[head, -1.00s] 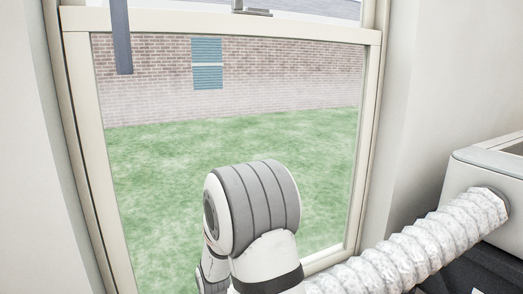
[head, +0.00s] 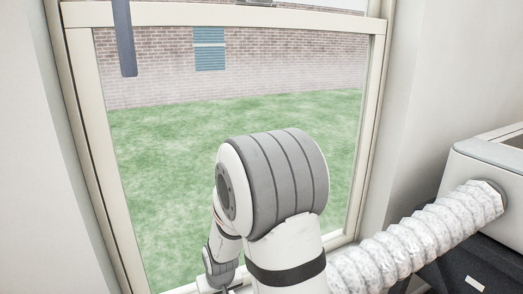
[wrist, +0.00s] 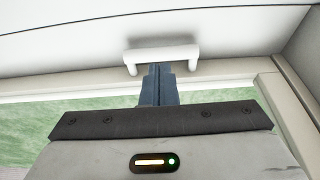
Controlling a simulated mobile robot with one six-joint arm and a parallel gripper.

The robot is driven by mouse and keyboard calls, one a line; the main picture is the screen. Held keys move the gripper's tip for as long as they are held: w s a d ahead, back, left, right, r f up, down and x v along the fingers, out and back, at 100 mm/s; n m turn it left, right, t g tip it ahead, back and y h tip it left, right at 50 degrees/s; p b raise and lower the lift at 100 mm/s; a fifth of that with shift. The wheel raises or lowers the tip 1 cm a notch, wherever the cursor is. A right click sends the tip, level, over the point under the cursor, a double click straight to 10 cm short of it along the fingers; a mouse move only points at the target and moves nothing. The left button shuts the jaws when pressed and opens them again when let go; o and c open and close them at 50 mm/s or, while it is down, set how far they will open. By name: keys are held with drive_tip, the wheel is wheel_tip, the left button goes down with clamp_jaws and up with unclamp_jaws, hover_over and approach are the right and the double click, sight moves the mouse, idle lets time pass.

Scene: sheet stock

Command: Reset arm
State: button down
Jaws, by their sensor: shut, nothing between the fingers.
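My gripper (wrist: 158,84) shows in the wrist view as two dark blue-grey fingers, pressed together with nothing between them. Their tips are just below a white bracket-shaped handle (wrist: 160,55) on a pale surface; whether they touch it I cannot tell. In the head view my arm's large grey-and-white joint stands in front of the window, and I cannot make out the gripper's fingers there.
A cream-framed window (head: 375,110) fills the middle of the head view, with grass and a brick wall beyond. A ribbed whitish hose (head: 420,240) runs from a grey box (head: 480,165) at the right, close beside my arm. A plain wall stands at the left.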

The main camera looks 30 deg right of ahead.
drive_tip(key=s+f+p+v, duration=0.1)
drive_tip(key=p+v, duration=0.3)
drive_tip(key=v, duration=0.7)
drive_tip(key=s+p+v, duration=0.4)
drive_tip(key=p+v, duration=0.1)
drive_tip(key=v, duration=0.7)
drive_tip(key=s+f+p+v, duration=0.1)
drive_tip(key=s+p+v, duration=0.2)
drive_tip(key=v, duration=0.9)
drive_tip(key=shift+s+g+p, duration=0.3)
drive_tip(key=shift+g+p, duration=0.1)
drive_tip(key=shift+p, duration=0.85)
